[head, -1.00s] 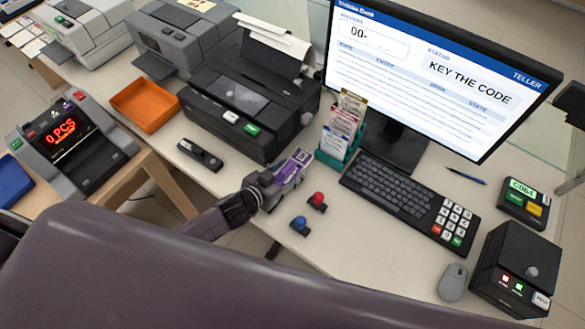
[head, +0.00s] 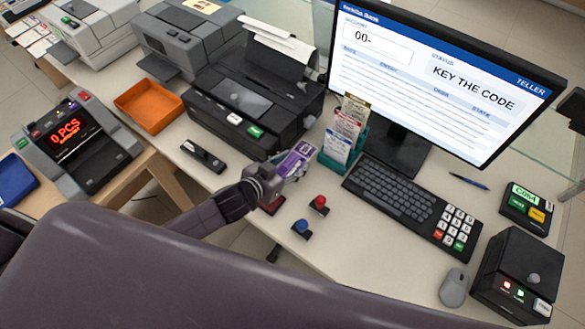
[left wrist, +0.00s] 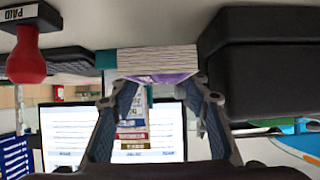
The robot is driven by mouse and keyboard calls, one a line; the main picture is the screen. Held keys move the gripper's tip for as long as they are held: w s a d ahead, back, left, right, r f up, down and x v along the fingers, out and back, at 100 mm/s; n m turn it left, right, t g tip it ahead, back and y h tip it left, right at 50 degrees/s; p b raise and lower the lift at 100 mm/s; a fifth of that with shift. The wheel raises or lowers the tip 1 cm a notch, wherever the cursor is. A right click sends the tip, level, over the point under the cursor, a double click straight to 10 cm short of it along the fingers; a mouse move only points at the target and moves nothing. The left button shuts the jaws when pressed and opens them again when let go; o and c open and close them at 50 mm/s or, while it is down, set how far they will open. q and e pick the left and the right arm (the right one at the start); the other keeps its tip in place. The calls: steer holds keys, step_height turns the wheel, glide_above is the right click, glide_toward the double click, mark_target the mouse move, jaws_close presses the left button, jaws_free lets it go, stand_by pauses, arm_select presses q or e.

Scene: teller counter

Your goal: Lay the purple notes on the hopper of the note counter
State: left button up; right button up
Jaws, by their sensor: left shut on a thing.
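The purple notes (head: 297,160) are a small stack between the fingers of my left gripper (head: 285,172), which is shut on them. The gripper is over the counter, in front of the black printer and left of the leaflet holder. In the left wrist view the stack (left wrist: 155,60) shows its pale layered edge and a strip of purple between the two fingers. The note counter (head: 75,145) stands at the far left, with a red display reading 0 PCS. No notes are visible on it. My right gripper is not in view.
An orange tray (head: 148,107) lies between the note counter and the black printer (head: 245,100). A black stapler-like object (head: 203,156) lies in front of the printer. Red (head: 319,204) and blue (head: 302,228) stamps stand right of my gripper. A leaflet holder (head: 345,140) stands close beyond it.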

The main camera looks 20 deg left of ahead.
mark_target(293, 164)
arm_select(q)
step_height(293, 164, up, 15)
steer(key=shift+f+b, duration=0.15)
steer(key=shift+b, duration=0.25)
steer(key=s+a+r+m+g+h+b, duration=0.4)
steer(key=s+r+m, duration=0.3)
steer(key=s, duration=0.4)
steer(key=shift+s+a+r+h+b, duration=0.15)
steer(key=shift+a+h+b, duration=0.25)
steer(key=shift+h, duration=0.5)
steer(key=shift+d, duration=0.1)
